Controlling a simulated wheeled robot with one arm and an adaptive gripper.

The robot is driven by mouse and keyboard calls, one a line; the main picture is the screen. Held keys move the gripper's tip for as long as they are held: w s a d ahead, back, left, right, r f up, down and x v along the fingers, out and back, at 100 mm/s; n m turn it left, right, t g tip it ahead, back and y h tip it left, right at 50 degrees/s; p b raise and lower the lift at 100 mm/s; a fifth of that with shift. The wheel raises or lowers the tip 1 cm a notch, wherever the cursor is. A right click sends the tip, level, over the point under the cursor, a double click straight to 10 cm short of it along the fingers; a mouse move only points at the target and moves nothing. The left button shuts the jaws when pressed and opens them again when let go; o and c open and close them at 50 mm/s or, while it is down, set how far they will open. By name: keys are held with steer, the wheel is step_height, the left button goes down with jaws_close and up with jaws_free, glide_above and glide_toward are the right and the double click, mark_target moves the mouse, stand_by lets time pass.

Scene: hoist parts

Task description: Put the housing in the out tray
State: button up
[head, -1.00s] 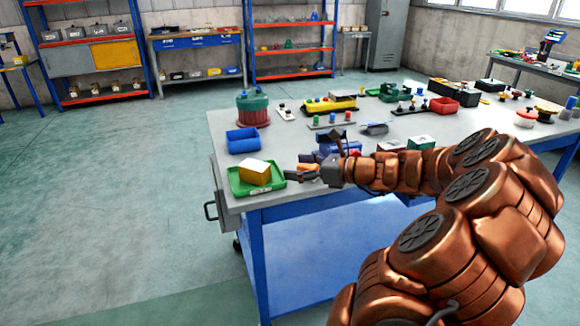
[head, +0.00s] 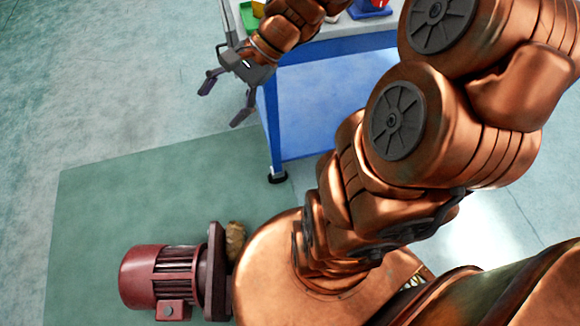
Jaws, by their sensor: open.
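My gripper (head: 221,105) is open and empty, pointing down past the workbench's left end, over the floor. A green tray (head: 248,19) shows partly at the top edge, on the corner of the bench. A yellow block (head: 258,8) shows in the tray, mostly cut off by the frame and my arm. A dark red, ribbed, motor-like body (head: 165,277) with a dark flange lies on the floor mat at lower left, well below my gripper in the picture. I cannot tell from the picture which piece is the housing.
The workbench (head: 330,45) has a blue frame and a leg on a black caster (head: 277,178). A blue piece (head: 370,10) shows at its top edge. A small brown object (head: 235,240) is beside the flange, near my base. The green floor mat (head: 110,200) is otherwise clear.

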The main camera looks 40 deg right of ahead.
steer(key=s+a+f+n+g+h, duration=0.3)
steer(key=s+n, duration=0.3)
steer(key=s, duration=0.3)
steer(key=s+d+f+n+g+h, duration=0.1)
steer(key=s+d+n+g+h, duration=0.1)
steer(key=s+d+n+h, duration=0.2)
steer(key=s+n+h, duration=0.1)
steer(key=s+n, duration=0.2)
steer(key=s, duration=0.2)
steer(key=shift+s+d+n+h, duration=0.2)
steer(key=shift+n+h, duration=0.2)
step_height(320, 180, up, 15)
steer(key=t+p, duration=0.1)
steer(key=p, duration=1.3)
steer(key=shift+w, duration=0.1)
